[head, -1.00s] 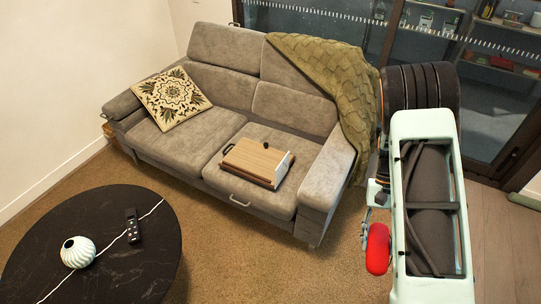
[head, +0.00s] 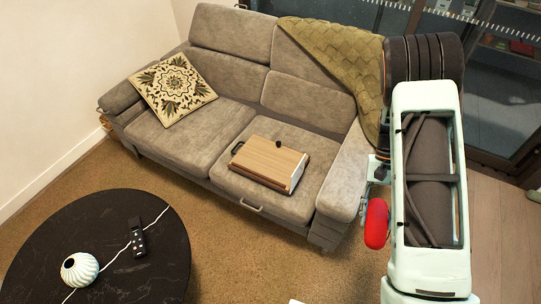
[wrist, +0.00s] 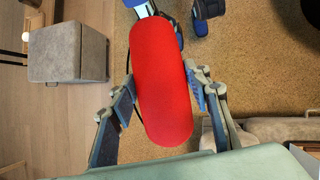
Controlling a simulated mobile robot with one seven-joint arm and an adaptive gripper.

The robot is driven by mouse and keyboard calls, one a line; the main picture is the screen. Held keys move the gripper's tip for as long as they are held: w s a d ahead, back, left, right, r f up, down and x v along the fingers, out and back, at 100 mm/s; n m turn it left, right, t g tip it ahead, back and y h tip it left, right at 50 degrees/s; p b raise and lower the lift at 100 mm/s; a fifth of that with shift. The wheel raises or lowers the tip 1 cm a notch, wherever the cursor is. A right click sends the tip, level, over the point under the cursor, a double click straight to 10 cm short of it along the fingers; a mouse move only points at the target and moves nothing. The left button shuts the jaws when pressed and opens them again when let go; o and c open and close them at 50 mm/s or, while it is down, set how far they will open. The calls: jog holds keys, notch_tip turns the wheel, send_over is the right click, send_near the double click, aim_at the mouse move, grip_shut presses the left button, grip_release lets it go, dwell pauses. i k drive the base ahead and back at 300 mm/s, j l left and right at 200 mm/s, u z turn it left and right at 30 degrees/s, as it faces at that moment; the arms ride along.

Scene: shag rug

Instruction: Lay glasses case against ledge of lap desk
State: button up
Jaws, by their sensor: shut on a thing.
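The red glasses case (head: 376,223) is a rounded, elongated case held in my gripper (wrist: 160,92). In the wrist view the case (wrist: 162,85) lies lengthwise between the two fingers, which are shut on it. In the head view it hangs above the rug, right of the sofa's right armrest. The lap desk (head: 268,162) lies on the sofa's right seat cushion. It has a wooden top, a pale side at its right end, a dark handle at its left, and a small dark object on top. I cannot make out its ledge clearly.
The grey sofa (head: 190,140) holds a patterned pillow (head: 172,86) and an olive throw (head: 340,60). A round black table (head: 90,235) with a vase (head: 80,269) and a remote (head: 137,240) stands at lower left. Brown rug (head: 255,255) lies clear between. The wrist view shows a grey ottoman (wrist: 68,55).

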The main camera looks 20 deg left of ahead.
aim_at(263, 168)
jog(key=i+j, duration=0.45)
jog(key=j, duration=0.15)
jog(key=i+j, duration=0.45)
jog(key=j, duration=0.15)
